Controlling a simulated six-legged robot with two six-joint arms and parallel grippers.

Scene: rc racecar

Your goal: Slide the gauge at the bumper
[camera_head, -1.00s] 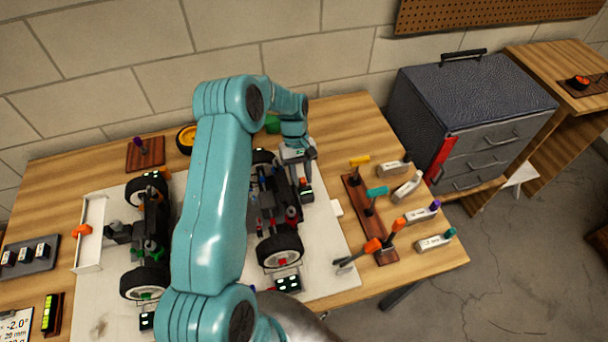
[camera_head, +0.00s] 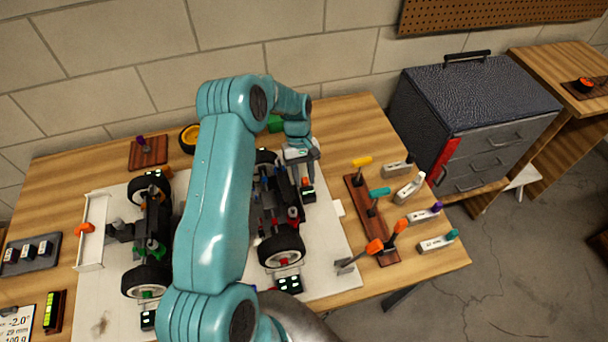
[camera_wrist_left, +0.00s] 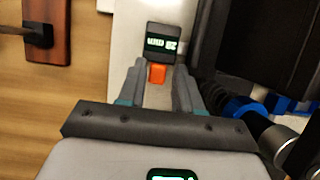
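The gauge (camera_head: 308,194) is a small black block with a lit display and an orange tab, on the white board beside the car's front end. In the left wrist view the gauge (camera_wrist_left: 161,42) faces me, its display reading about 29 mm, with the orange tab (camera_wrist_left: 157,73) below it. My left gripper (camera_head: 303,157) is just behind the gauge in the head view. In the wrist view its fingers (camera_wrist_left: 160,72) are apart, one on each side of the orange tab; contact is unclear. My right gripper is not visible.
A wooden rack (camera_head: 365,208) with coloured-handle tools and several labelled grey blocks are at right. A dark tool chest (camera_head: 480,95) stands beyond the table. The board's right strip is mostly clear.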

